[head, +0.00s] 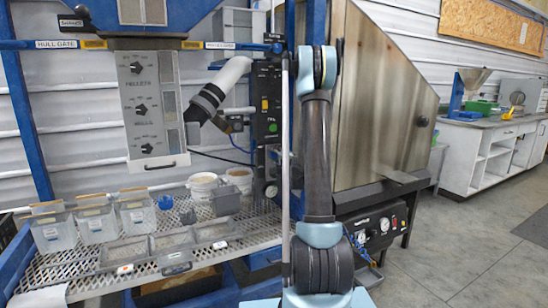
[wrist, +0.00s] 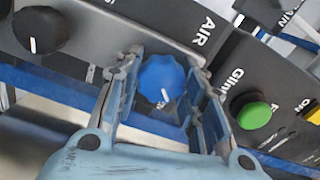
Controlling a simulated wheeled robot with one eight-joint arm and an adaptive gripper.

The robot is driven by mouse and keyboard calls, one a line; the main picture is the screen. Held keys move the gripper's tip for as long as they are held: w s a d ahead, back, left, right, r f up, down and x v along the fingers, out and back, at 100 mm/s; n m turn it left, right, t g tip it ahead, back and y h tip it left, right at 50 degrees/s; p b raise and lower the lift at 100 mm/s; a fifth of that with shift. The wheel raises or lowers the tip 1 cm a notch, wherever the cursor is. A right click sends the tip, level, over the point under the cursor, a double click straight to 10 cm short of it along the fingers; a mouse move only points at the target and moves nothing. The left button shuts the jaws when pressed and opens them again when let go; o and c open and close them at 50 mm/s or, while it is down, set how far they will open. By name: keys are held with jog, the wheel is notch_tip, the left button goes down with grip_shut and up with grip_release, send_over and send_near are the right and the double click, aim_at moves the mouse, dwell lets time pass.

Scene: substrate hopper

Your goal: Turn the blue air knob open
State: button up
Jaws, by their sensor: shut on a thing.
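The blue air knob (wrist: 162,79) is a lobed dial on a grey panel in the wrist view, near the label "AIR". A white mark shows on its lower part, pointing down and slightly right. My gripper (wrist: 166,78) has one finger on each side of the knob and is shut on it. The fingers come up from the bottom of the picture. In the head view I cannot make out the gripper or the knob clearly; my arm stands upright right of the middle.
In the wrist view, a black knob (wrist: 40,30) sits to the left and a green button (wrist: 254,115) on a dark panel to the right. In the head view, a mesh bench (head: 95,265) holds bins and tubs. A steel hopper (head: 385,110) stands at right, with open floor beyond.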

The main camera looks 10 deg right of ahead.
jog(key=shift+f, duration=0.1)
jog(key=o, duration=1.1)
jog(key=v, duration=1.2)
